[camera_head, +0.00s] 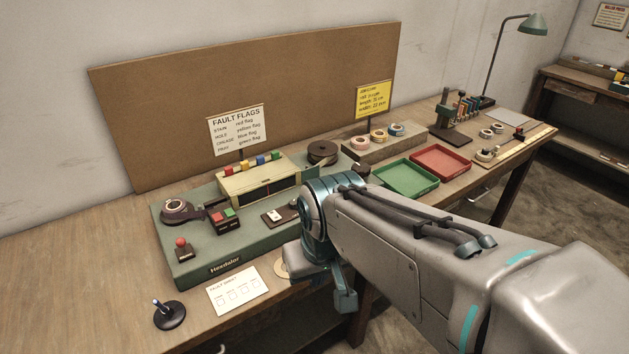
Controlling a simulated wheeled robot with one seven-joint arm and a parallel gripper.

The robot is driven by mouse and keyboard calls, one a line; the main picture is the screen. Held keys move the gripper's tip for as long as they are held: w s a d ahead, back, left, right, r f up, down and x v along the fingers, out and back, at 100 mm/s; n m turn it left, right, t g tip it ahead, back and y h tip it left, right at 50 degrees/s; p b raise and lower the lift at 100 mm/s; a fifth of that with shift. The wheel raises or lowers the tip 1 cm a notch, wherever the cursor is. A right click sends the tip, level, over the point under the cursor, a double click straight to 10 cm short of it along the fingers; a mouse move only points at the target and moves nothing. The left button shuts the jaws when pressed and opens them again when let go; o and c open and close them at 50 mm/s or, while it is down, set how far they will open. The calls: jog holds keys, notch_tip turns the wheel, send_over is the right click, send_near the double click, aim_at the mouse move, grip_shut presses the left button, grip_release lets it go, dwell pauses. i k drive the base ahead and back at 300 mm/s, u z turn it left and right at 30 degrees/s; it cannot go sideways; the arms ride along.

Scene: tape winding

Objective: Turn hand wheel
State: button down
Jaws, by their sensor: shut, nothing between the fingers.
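A green winding machine (182,262) stands on the wooden bench, with a dark reel (176,209) at its left and a dark round reel (322,150) at its back right. A pale round disc (281,269) shows partly at the machine's front right edge. It may be the hand wheel, but my wrist hides much of it. My gripper (345,300) points down in front of the machine's front right corner, to the right of the disc. It is shut and empty. I cannot tell whether it touches anything.
A red knob (181,242), a button box (222,215) and a flag box (258,189) sit on the machine. A green tray (405,192) and a red tray (470,161) lie to the right. A pen stand (169,318) and a card (237,290) lie in front. The bench's left end is clear.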

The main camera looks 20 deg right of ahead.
aim_at(363, 170)
jog(key=z, duration=0.15)
jog(key=i, duration=0.5)
jog(key=z, duration=0.45)
jog(key=k, duration=1.3)
jog(key=z, duration=0.8)
jog(key=i, duration=1.75)
jog(key=u, duration=0.65)
